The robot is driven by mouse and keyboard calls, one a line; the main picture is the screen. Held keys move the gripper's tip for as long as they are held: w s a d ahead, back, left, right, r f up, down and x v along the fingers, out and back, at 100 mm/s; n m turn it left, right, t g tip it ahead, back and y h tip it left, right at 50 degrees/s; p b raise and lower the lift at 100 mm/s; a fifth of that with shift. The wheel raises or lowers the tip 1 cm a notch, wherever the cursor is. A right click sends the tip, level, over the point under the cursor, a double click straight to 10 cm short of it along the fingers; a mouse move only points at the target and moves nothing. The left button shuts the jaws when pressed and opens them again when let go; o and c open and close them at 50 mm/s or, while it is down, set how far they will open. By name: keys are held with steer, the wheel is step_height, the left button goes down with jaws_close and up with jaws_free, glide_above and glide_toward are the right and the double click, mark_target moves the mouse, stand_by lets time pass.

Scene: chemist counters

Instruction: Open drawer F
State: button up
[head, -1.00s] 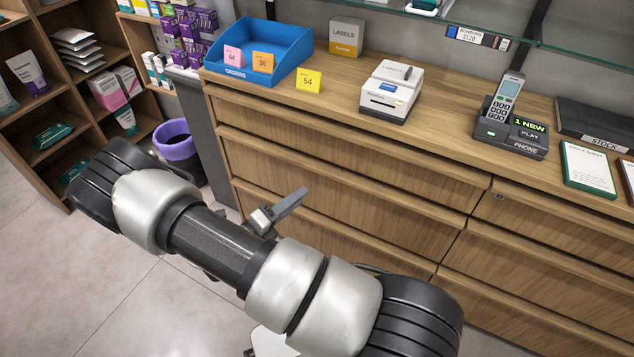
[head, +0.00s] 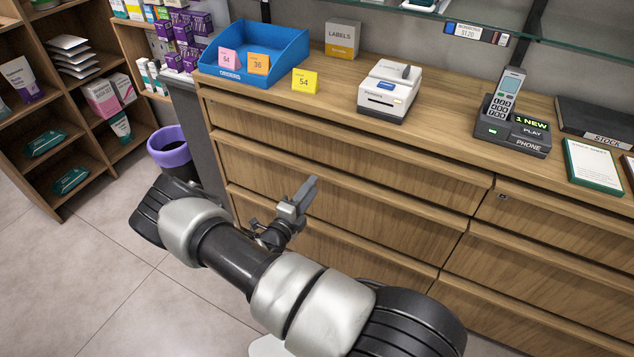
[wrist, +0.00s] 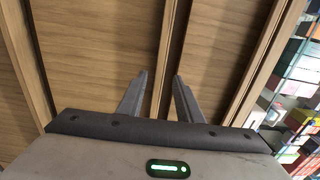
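Wooden drawer fronts fill the counter: a left column with an upper drawer (head: 340,165) and a lower drawer (head: 330,215), and a right column with a drawer (head: 550,225). All look shut. I see no letter on them, so I cannot tell which is drawer F. My gripper (head: 303,198) is in front of the left column's lower fronts, partly hidden by my arm. In the wrist view, my gripper (wrist: 162,75) is open and empty, its two fingers on either side of a seam between wooden fronts (wrist: 95,50). Whether they touch the wood is unclear.
On the counter top stand a blue tray (head: 290,45), a label printer (head: 388,92) and a phone (head: 510,120). A purple-rimmed bin (head: 170,150) and a shelf unit (head: 55,165) stand to the left. The tiled floor (head: 110,260) is clear there.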

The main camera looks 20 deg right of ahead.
steer(key=shift+x, duration=2.3)
jaws_close()
